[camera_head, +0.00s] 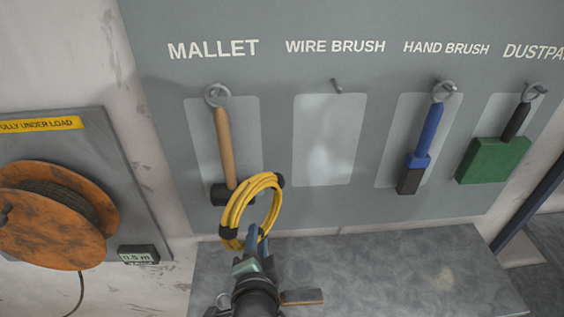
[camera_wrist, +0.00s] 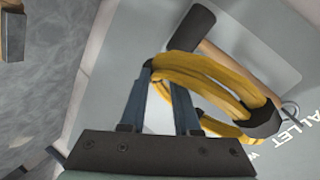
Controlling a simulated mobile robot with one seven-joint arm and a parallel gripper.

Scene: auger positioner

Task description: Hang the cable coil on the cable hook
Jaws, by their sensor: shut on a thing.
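The yellow cable coil (camera_head: 264,184), bound with black wraps, is held upright in my gripper (camera_head: 257,238), in front of the lower part of the mallet. In the wrist view the two blue fingers of my gripper (camera_wrist: 163,75) are shut on the near part of the coil (camera_wrist: 205,78). Part of the coil lies behind the fingers. No hook labelled for cable shows in either view. The hook (camera_head: 337,86) under the WIRE BRUSH label is bare.
A mallet (camera_head: 225,145), a blue hand brush (camera_head: 430,135) and a green dustpan (camera_head: 492,160) hang on the grey board. A grey bench (camera_head: 400,275) lies below, with a wooden-handled item (camera_head: 302,297) beside my arm. An orange cable reel (camera_head: 40,225) is at left.

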